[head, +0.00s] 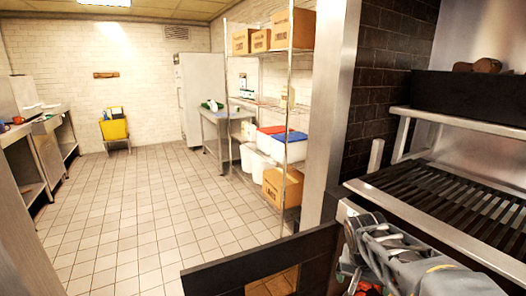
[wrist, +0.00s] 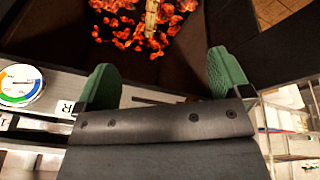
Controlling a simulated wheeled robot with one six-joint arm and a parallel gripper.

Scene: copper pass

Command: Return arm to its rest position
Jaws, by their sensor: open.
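My gripper (wrist: 165,74) shows in the wrist view with its two green fingers spread wide apart and nothing between them. Glowing orange coals (wrist: 128,36) lie in a dark hollow beyond the fingertips. A pale, stick-like piece (wrist: 152,18) stands among them. In the head view my grey arm is folded at the lower right, in front of the grill grate (head: 450,205). My fingertips cannot be made out there.
A round gauge (wrist: 20,86) is at the left in the wrist view. A dark ledge (head: 255,262) runs along the front in the head view. Wire shelving (head: 290,110) with boxes stands beyond the steel post (head: 333,110). The tiled floor (head: 150,215) at left is clear.

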